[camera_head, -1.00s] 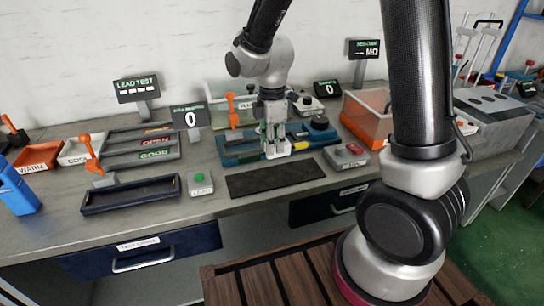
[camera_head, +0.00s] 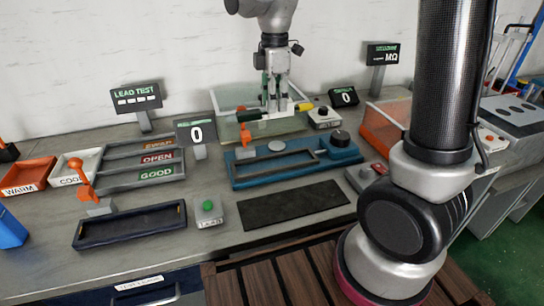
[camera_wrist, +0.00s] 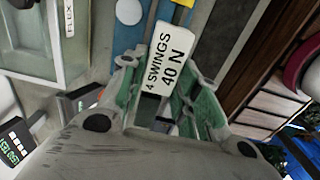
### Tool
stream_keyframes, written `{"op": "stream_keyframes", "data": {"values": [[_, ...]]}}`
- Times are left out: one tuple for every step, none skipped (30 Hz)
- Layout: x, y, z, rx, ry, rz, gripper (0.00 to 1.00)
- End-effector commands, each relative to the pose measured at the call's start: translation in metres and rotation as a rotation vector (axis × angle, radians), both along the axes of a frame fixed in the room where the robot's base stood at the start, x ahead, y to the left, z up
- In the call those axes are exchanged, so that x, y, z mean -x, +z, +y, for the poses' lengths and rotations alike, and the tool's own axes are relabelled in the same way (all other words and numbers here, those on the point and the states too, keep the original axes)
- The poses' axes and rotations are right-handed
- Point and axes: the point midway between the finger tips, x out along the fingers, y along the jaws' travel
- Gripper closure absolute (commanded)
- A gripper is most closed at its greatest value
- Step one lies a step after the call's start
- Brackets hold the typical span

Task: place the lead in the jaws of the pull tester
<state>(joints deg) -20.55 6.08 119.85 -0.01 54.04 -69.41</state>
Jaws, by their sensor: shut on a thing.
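My gripper (camera_head: 276,110) is shut on the lead, a slim part that lies crosswise in the fingers. In the wrist view a white tag (camera_wrist: 167,62) reading "4 SWINGS 40 N" shows between the fingers. The lead is in the air in front of the clear green-edged box, above a blue fixture (camera_head: 345,155) with an orange lever and black knob. I cannot tell which device is the pull tester; no jaws show clearly.
The clear box (camera_head: 228,103) stands behind the fixture, a small white device (camera_head: 324,117) to its right. A black mat (camera_head: 290,206) lies bare in front. Sorting trays (camera_head: 140,187), a dark tray (camera_head: 130,226) and a green-button box (camera_head: 208,212) stand left.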

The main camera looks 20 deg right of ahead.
Motion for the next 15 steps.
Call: {"op": "stream_keyframes", "data": {"values": [[0.002, -0.010, 0.000, 0.002, 0.000, 0.005, 0.97], [0.002, -0.018, -0.001, 0.002, 0.001, 0.005, 0.97], [0.002, -0.029, -0.001, 0.003, 0.001, 0.007, 0.97], [0.002, -0.038, -0.001, 0.003, 0.001, 0.007, 0.97], [0.002, -0.047, -0.001, 0.003, 0.001, 0.008, 0.97], [0.003, -0.059, -0.001, 0.003, 0.001, 0.008, 0.97], [0.002, -0.068, -0.001, 0.003, 0.001, 0.007, 0.97], [0.002, -0.077, -0.001, 0.003, 0.001, 0.007, 0.97], [0.002, -0.088, -0.001, 0.003, 0.001, 0.007, 0.97], [0.002, -0.095, -0.001, 0.003, 0.001, 0.006, 0.97], [0.002, -0.103, -0.001, 0.002, 0.001, 0.006, 0.97], [0.002, -0.111, -0.001, 0.002, 0.001, 0.005, 0.97], [0.002, -0.116, -0.001, 0.002, 0.001, 0.005, 0.97], [0.001, -0.120, 0.000, 0.001, 0.001, 0.003, 0.97], [0.001, -0.125, 0.000, 0.001, 0.001, 0.003, 0.97]]}}
